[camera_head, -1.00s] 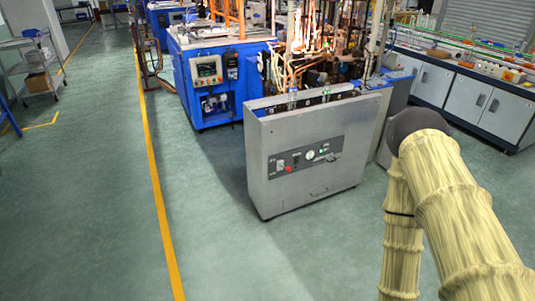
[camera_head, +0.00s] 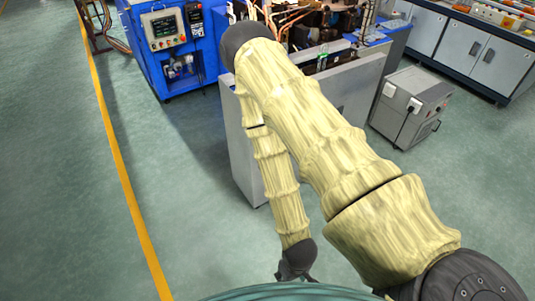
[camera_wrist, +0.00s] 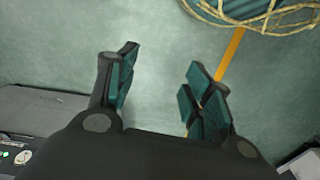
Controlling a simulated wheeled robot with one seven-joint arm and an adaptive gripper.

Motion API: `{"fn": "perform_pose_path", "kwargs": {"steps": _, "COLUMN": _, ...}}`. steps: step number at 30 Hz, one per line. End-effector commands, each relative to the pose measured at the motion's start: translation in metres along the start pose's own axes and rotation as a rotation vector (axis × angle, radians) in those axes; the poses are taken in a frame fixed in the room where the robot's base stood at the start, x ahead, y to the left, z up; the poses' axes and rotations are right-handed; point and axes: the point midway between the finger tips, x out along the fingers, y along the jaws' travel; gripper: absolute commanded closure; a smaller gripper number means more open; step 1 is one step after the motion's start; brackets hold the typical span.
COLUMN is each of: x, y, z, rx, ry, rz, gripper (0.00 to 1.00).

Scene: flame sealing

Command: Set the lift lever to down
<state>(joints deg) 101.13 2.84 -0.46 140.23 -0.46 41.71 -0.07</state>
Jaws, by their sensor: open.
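The grey cabinet (camera_head: 238,150) stands upright on the floor, and my arm covers most of its front in the head view. Its dark control panel (camera_wrist: 12,150) shows at the lower left edge of the wrist view, with a round gauge and a green light. I cannot make out the lift lever in either current view. My gripper (camera_wrist: 161,88) is open, with empty space between its dark green finger pads. In the head view my gripper (camera_head: 297,268) hangs low, in front of the cabinet and apart from it.
A blue machine (camera_head: 170,45) stands behind the cabinet at the left. A small grey box unit (camera_head: 412,105) stands on the floor at its right. Grey cupboards (camera_head: 465,48) line the back right. The green floor (camera_head: 60,200) at left is clear, with a yellow line.

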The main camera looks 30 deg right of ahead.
Motion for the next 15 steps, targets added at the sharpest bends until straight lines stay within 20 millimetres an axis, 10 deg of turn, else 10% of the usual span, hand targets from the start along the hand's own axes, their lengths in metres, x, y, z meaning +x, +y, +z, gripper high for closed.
{"fn": "perform_pose_path", "kwargs": {"steps": 15, "x": 0.088, "y": 0.043, "z": -0.142, "rx": 0.026, "ry": 0.367, "rz": 0.012, "gripper": 0.49}}
